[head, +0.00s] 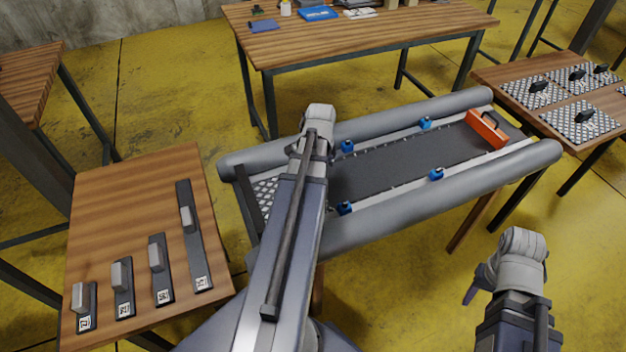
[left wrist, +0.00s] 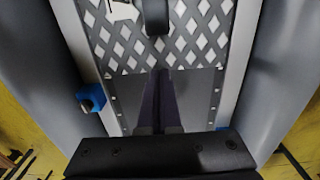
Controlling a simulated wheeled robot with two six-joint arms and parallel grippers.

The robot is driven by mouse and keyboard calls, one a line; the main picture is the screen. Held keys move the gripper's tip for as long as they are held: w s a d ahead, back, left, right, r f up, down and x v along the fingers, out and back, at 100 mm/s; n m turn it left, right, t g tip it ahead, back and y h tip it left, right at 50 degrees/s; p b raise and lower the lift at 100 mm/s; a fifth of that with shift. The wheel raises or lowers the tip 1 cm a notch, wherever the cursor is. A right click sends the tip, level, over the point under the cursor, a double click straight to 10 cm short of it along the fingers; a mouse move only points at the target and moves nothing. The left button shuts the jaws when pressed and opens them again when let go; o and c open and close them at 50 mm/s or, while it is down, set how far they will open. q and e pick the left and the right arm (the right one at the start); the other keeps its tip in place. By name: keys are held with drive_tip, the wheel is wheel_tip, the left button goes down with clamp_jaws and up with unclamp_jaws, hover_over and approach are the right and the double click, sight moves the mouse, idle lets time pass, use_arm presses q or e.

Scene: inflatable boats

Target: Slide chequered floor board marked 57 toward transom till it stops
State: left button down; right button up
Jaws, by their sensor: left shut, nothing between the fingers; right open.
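The chequered floor board shows in the head view (head: 265,190) at the left end of the grey inflatable boat, partly behind my left arm. In the left wrist view the board (left wrist: 190,40) has a black handle (left wrist: 156,15) and a partly cut-off white label, whose number I cannot read. My left gripper (left wrist: 158,75) is shut and empty, its fingertips at the board's near edge; contact is unclear. My left arm hides this gripper in the head view. My right gripper (head: 472,290) is open and empty, clear of the boat. An orange crosspiece (head: 487,130), possibly the transom, stands at the boat's right end.
Blue clamps (head: 437,174) sit along the side rails of the boat's dark floor (head: 400,165). The left table (head: 130,220) holds several dark labelled strips with grips. The right table (head: 515,90) carries chequered boards with black handles. A tool table (head: 350,40) stands behind.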

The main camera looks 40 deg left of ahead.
use_arm(q)
wheel_tip(320, 180, up, 8)
drive_tip(key=p, duration=0.7)
drive_tip(key=shift+r, duration=0.2)
drive_tip(key=shift+d, duration=0.1)
drive_tip(key=d+r+p, duration=0.2)
drive_tip(key=d, duration=1.1)
drive_tip(key=d+r+p, duration=0.3)
drive_tip(key=d, duration=1)
drive_tip(key=s+d+r+y+p, duration=0.1)
drive_tip(key=d+r+p, duration=0.2)
drive_tip(key=d, duration=1)
drive_tip(key=shift+n, duration=0.3)
